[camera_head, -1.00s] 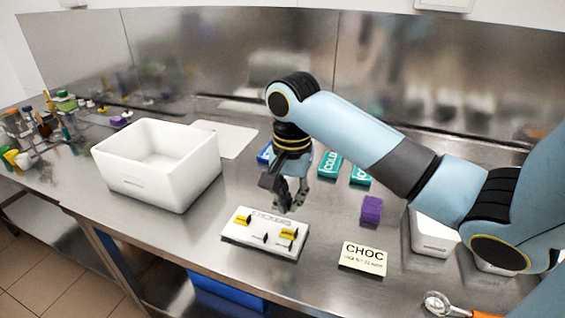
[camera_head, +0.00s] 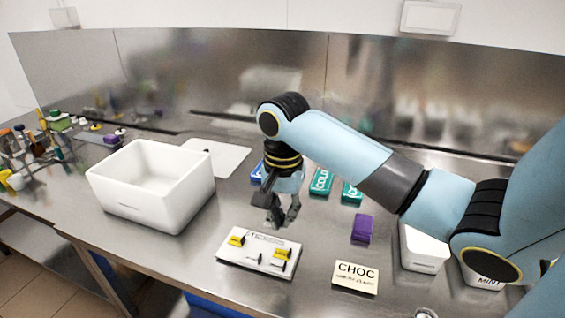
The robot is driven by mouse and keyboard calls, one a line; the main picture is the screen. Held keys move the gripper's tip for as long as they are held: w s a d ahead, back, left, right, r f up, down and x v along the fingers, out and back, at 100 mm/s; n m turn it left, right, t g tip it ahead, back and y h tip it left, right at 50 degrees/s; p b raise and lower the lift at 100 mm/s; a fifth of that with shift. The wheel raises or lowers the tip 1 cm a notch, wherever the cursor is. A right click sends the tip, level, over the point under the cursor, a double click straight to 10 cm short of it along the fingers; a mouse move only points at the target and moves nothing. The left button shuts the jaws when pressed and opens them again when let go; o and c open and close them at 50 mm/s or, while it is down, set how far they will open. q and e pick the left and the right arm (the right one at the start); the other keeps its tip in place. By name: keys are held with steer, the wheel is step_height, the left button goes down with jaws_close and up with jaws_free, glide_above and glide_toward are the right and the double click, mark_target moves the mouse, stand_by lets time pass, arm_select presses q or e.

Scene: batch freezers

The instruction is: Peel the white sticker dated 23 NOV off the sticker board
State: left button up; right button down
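The sticker board (camera_head: 232,263) lies flat on the steel counter, a white board headed STICKERS. It bears yellow stickers (camera_head: 236,240) and white stickers with dark marks (camera_head: 253,259). The dates on them are too small to read, so I cannot tell which one is 23 NOV. My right gripper (camera_head: 283,222) points down just above the far edge of the board. Its fingers look apart, with nothing seen between them. My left gripper is not in view.
A large white bin (camera_head: 150,205) stands left of the board. A CHOC card (camera_head: 356,277) lies to the right, with a purple block (camera_head: 362,228) behind it. Teal boxes (camera_head: 320,182) stand behind the gripper. A white tub (camera_head: 423,250) is at the right.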

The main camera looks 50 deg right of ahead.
steer(key=shift+r+p, duration=0.75)
steer(key=shift+p, duration=0.35)
steer(key=shift+r, duration=0.95)
